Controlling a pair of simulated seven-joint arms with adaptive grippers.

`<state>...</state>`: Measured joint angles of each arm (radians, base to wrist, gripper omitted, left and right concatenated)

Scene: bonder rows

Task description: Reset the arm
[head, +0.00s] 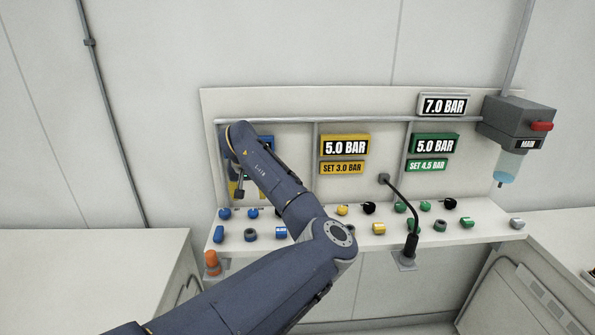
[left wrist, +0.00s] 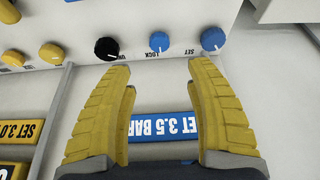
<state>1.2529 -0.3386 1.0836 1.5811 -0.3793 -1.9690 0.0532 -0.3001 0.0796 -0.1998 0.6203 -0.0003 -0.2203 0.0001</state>
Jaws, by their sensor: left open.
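My left arm reaches in from the lower left of the head view, across the left part of the panel. My left gripper (head: 237,188) is mostly hidden behind its own wrist there, with some yellow finger showing. In the left wrist view the gripper (left wrist: 160,78) is open, its ribbed yellow fingers apart with nothing between them. A blue label reading SET 3.5 BAR (left wrist: 164,125) lies behind the fingers and appears upside down. A black knob (left wrist: 106,48) and two blue knobs, one marked LOCK (left wrist: 159,42) and one marked SET (left wrist: 212,39), sit beyond the fingertips.
The panel carries a yellow 5.0 BAR display (head: 345,146), a green one (head: 435,144) and a white 7.0 BAR display (head: 443,105). The shelf (head: 490,228) holds several coloured knobs. A black gooseneck (head: 411,240) rises at its front. An orange-topped part (head: 212,260) stands front left.

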